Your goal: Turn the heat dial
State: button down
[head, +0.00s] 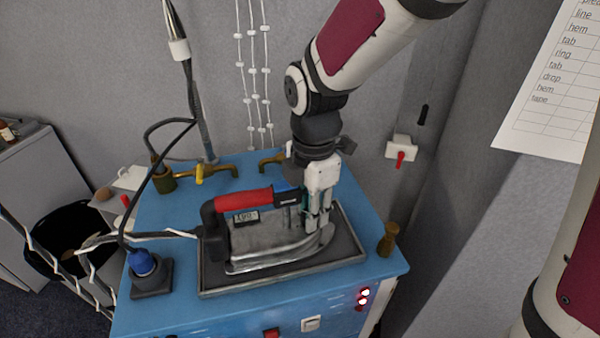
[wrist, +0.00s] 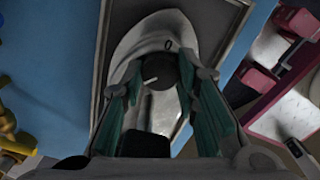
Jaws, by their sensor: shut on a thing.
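An iron (head: 268,240) with a red-and-black handle and a grey metal body rests on a dark tray (head: 354,240) on the blue table. Its body also shows in the wrist view (wrist: 138,42). The heat dial (wrist: 158,72) is a dark round knob with a white pointer line on the iron. My gripper (head: 316,222) reaches down at the right end of the iron. In the wrist view its two green-padded fingers (wrist: 159,85) are shut on the dial, one on each side. The dial is hidden behind the gripper in the head view.
Brass taps (head: 205,172) stand at the back. A small brass object (head: 388,240) stands at the right edge.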

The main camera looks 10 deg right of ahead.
jog(key=m, duration=0.3)
jog(key=shift+p, duration=0.4)
jog(key=c, duration=1.2)
grip_release()
notch_tip(320, 180, up, 12)
jog(key=shift+s, duration=0.15)
